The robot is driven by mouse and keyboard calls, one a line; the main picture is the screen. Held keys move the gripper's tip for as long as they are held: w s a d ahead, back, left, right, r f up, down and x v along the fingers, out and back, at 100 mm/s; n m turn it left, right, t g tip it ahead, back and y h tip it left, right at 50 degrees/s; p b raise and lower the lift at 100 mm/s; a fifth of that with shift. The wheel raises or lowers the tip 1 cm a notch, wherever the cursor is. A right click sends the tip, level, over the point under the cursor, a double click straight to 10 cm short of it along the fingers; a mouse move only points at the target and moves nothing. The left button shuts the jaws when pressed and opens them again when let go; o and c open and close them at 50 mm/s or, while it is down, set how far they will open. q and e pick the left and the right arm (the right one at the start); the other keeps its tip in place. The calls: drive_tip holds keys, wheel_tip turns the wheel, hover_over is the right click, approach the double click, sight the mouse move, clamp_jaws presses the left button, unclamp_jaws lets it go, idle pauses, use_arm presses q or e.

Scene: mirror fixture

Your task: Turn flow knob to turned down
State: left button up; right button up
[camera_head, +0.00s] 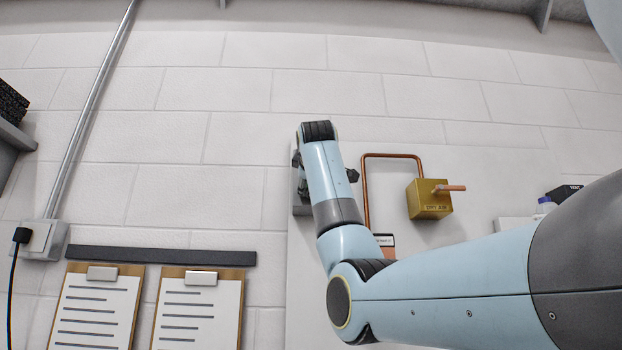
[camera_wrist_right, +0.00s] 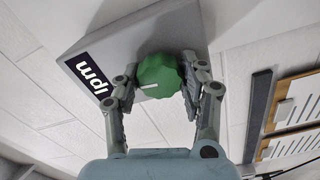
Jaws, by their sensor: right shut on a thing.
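The flow knob is a green scalloped knob (camera_wrist_right: 160,80) with a white pointer line, on a grey panel (camera_wrist_right: 140,32) with a dark label reading "lpm". In the right wrist view my right gripper (camera_wrist_right: 155,92) has one finger on each side of the knob and is shut on it. The white line points to the left in that view. In the head view my right arm reaches up to the grey panel on the wall, and its wrist hides the knob. My left gripper is not in view.
A brass block (camera_head: 428,199) with a copper pipe (camera_head: 392,157) is on the wall right of my wrist. Two clipboards (camera_head: 95,305) hang at lower left under a dark rail (camera_head: 160,256). A metal conduit (camera_head: 90,110) runs up the wall at left.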

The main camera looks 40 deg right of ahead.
drive_tip(key=shift+f+n, duration=0.1)
drive_tip(key=shift+n, duration=0.6)
drive_tip(key=o, duration=1.2)
drive_tip(key=shift+w+a, duration=0.1)
drive_tip(key=v, duration=1.2)
